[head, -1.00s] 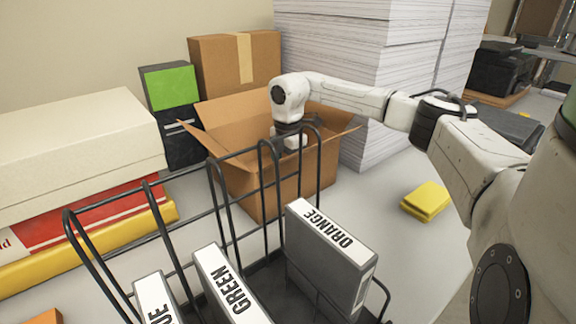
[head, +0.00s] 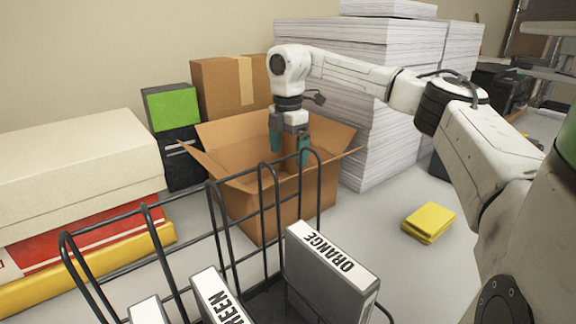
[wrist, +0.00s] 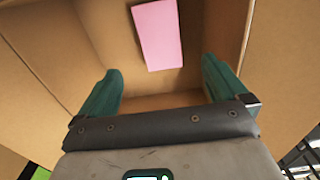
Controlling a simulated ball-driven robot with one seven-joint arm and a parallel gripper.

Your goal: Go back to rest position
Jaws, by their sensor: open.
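My gripper (head: 289,149) points down at the mouth of the open cardboard box (head: 262,212), with its green fingers apart. In the wrist view my gripper (wrist: 162,90) is open, with nothing between its fingers. A pink block (wrist: 158,34) lies inside the box, beyond the fingertips and apart from them. The box hides this block from the head view.
A black wire rack (head: 209,192) holding binders, one an ORANGE binder (head: 330,268), stands in front of the box. Tall paper stacks (head: 372,110) stand behind right, and a closed carton (head: 228,86) behind.

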